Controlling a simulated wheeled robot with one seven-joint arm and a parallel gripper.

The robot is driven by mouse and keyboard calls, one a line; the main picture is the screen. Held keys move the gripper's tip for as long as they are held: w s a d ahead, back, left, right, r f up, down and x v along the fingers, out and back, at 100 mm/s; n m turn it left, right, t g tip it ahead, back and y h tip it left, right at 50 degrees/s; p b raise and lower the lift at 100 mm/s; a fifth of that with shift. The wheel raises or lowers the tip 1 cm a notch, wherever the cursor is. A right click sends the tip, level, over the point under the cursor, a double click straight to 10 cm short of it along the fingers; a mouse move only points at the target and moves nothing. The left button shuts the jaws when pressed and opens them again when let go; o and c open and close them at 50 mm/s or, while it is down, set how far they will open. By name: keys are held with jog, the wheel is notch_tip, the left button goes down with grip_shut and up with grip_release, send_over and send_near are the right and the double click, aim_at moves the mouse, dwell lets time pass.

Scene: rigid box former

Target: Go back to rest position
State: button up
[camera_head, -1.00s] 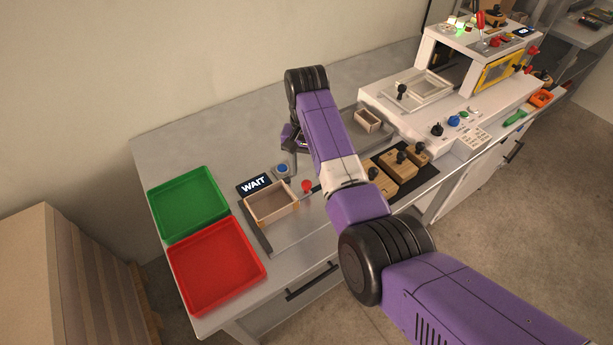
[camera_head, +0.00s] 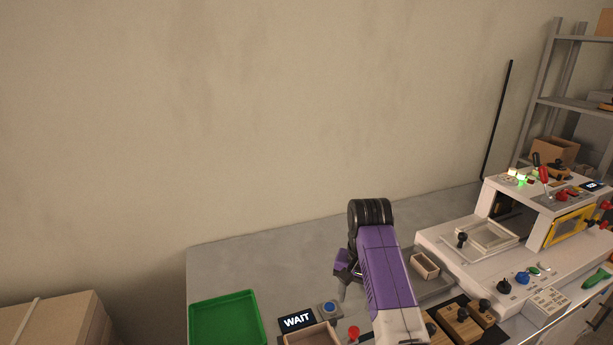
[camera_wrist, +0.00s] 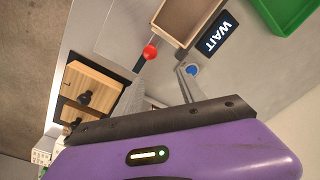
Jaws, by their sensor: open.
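My gripper shows in the wrist view (camera_wrist: 160,90) with its two fingers spread apart and nothing between them. It hangs above the workbench (camera_head: 270,265), near a blue button (camera_head: 329,308) and a red knob (camera_head: 353,333). In the head view my purple forearm hides most of the gripper. The blue button (camera_wrist: 192,69) and red knob (camera_wrist: 150,51) also show beyond the fingers in the wrist view. A black sign reading WAIT (camera_head: 296,321) lies beside the button.
An open wooden box (camera_head: 312,335) sits by the sign, with a green tray (camera_head: 226,320) to its left. A smaller box (camera_head: 425,267) is right of my arm. Wooden blocks with black knobs (camera_head: 459,322) and a white machine (camera_head: 520,225) stand further right. The back of the bench is bare.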

jog(key=w+d+r+n+t, duration=0.15)
jog(key=w+r+t, duration=0.25)
jog(key=w+t, duration=0.45)
jog(key=s+d+f+n+t, duration=0.1)
jog(key=s+d+f+t, duration=0.15)
jog(key=s, duration=0.65)
jog(key=s+d+f+n+t, duration=0.15)
jog(key=s+t, duration=0.25)
jog(key=s, duration=0.5)
jog(key=s+r, duration=0.2)
jog(key=s, duration=1.8)
jog(key=s+r+n+g, duration=0.1)
jog(key=s+r, duration=0.2)
jog(key=s, duration=1.7)
jog(key=shift+s+r, duration=0.2)
jog(key=shift+s, duration=0.1)
